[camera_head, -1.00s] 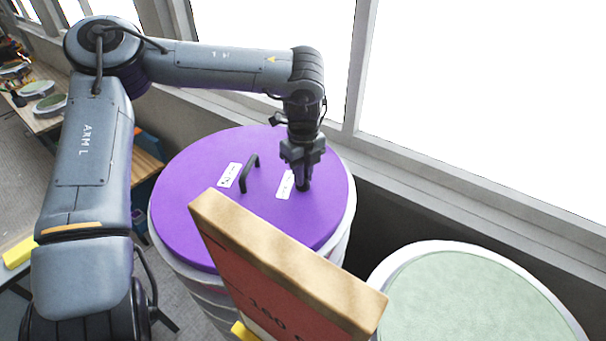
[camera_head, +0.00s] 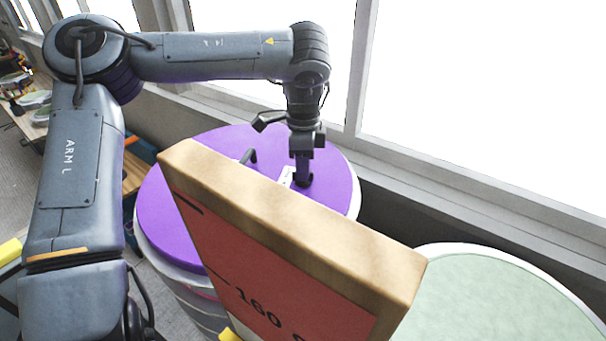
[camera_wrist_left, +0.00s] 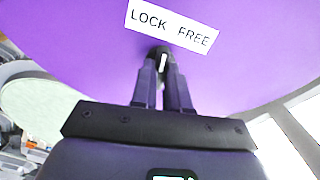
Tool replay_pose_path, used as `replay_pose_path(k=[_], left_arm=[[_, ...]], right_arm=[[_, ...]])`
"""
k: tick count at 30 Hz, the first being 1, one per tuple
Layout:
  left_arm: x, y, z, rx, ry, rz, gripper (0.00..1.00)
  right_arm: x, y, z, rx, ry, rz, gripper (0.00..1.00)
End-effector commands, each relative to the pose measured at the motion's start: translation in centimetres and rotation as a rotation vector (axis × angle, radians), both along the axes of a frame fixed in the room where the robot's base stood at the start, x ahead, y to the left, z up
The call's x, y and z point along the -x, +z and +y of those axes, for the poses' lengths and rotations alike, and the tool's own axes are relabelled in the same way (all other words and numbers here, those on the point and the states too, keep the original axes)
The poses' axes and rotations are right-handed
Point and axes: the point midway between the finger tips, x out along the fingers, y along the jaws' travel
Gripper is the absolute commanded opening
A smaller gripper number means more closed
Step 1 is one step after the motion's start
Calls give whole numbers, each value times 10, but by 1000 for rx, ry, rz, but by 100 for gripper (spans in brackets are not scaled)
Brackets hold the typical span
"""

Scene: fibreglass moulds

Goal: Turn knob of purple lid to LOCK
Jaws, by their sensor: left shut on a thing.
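The purple lid (camera_head: 215,160) sits on a pale drum, with a dark handle (camera_head: 250,156) and a white label (camera_head: 287,176). My left gripper (camera_head: 303,178) points straight down at the lid beside the label. It is shut on the small dark knob, which shows between the fingertips (camera_wrist_left: 162,62) in the left wrist view. There the label (camera_wrist_left: 172,25) reads LOCK on the left and FREE on the right. The knob's white mark (camera_wrist_left: 164,62) stands nearly upright in that picture, towards the label's middle. My right gripper is not in view.
A thick board (camera_head: 290,230) with a tan edge and a red face marked 160 stands in front, hiding part of the lid. A drum with a pale green top (camera_head: 490,295) stands at the right. A window sill (camera_head: 440,190) runs behind.

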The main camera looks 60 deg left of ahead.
Motion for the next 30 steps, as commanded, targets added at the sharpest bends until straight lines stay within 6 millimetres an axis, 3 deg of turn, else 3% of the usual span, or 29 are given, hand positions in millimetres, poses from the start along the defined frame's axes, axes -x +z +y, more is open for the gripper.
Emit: replay_pose_path(k=[3, 15, 30], left_arm=[[-1, -3, 0, -1, 110, -3, 0], [0, -2, 0, -1, 449, -3, 0], [0, 1, 0, 0, 631, -2, 0]], right_arm=[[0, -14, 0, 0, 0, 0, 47], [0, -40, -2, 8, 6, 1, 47], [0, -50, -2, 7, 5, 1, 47]])
